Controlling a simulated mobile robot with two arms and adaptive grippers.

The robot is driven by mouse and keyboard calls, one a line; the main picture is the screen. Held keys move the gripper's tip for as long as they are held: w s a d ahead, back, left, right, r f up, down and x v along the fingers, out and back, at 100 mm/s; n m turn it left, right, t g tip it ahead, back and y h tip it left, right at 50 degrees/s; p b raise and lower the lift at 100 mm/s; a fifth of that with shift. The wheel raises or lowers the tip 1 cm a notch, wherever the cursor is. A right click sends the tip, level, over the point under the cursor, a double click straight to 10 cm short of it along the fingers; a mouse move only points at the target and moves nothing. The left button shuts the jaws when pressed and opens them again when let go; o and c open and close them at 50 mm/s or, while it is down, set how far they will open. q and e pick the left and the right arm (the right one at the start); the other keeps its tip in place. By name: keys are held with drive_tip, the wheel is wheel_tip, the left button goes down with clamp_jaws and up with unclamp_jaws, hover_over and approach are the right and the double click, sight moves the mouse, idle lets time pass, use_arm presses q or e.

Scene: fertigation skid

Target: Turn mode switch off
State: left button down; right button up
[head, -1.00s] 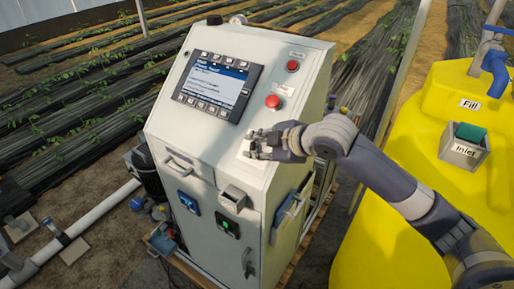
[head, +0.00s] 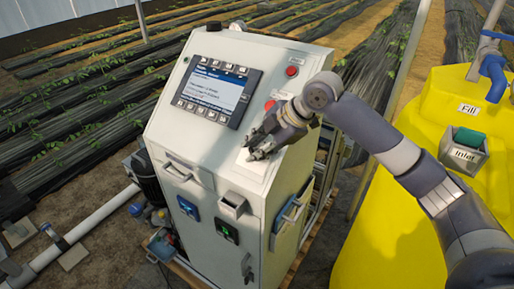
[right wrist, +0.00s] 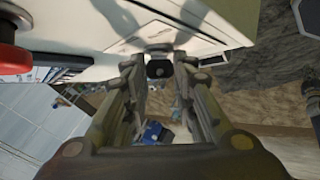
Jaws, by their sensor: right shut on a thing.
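My right gripper (head: 259,151) is at the lower right of the white control cabinet's sloped panel (head: 205,143). In the right wrist view its two fingers (right wrist: 158,80) reach forward to a small black knob (right wrist: 158,68), which I take to be the mode switch, and are shut on it. The knob stands out from the white panel between the fingertips. In the head view the fingers hide the knob, and a pale plate shows beneath them. The switch's setting cannot be read. My left gripper is not in view.
A screen (head: 217,92) is on the panel's left. A red button (head: 292,71) is at the upper right. A red mushroom button (right wrist: 12,55) is close beside the gripper. A yellow tank (head: 395,235) stands to the right of the cabinet.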

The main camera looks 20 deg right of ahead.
drive_tip(key=shift+f, duration=0.15)
drive_tip(key=o, duration=0.9)
drive_tip(key=shift+o, duration=0.8)
drive_tip(key=shift+w, duration=0.1)
drive_tip(key=shift+d+r, duration=0.1)
drive_tip(key=shift+r, duration=0.1)
drive_tip(key=v, duration=1.1)
drive_tip(key=shift+r, duration=0.25)
drive_tip(key=shift+d, duration=0.1)
